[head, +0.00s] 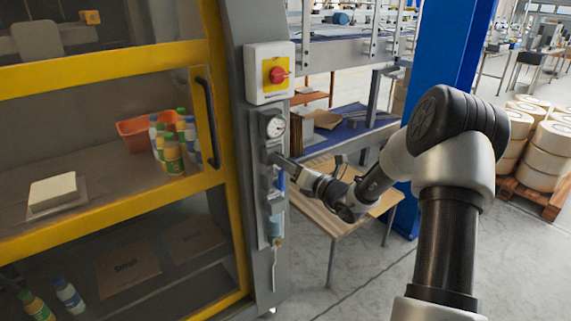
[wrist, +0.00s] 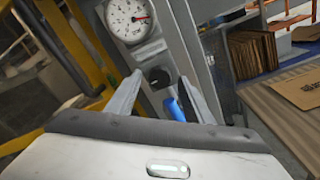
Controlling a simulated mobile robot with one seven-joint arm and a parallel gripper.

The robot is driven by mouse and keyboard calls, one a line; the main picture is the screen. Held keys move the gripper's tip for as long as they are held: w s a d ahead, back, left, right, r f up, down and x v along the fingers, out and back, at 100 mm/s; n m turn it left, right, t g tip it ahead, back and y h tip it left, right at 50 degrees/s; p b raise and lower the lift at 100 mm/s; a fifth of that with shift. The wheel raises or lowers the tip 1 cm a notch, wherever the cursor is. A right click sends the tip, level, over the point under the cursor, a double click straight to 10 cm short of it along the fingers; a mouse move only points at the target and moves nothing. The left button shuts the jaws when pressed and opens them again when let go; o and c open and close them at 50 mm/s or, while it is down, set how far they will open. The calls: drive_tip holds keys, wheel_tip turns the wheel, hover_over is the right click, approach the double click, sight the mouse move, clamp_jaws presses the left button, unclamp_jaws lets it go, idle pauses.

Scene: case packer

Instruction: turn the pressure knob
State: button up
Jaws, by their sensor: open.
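The pressure knob (wrist: 159,77) is a small dark round knob below the gauge in the wrist view. The round white gauge (wrist: 129,19) with a red needle sits above it, and shows in the head view (head: 274,126) on the grey column. My gripper (wrist: 162,90) is open, with one finger on each side of the knob in the wrist view. I cannot tell whether the fingers touch it.
A red switch (head: 278,74) on a yellow plate is above the gauge. A blue part (wrist: 175,108) is just below the knob. The yellow-framed door with a black handle (head: 208,122) is left of the column. A wooden table (head: 335,212) stands under my arm.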

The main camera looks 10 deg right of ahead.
drive_tip(key=shift+c, duration=0.4)
drive_tip(key=c, duration=1)
drive_tip(key=shift+o, duration=0.2)
drive_tip(key=shift+n, duration=0.3)
drive_tip(key=shift+a+n+h+b, duration=0.1)
drive_tip(key=shift+n+h+b, duration=0.3)
drive_tip(key=shift+n+b, duration=6.1)
drive_tip(key=shift+n+p, duration=0.6)
drive_tip(key=shift+n, duration=0.2)
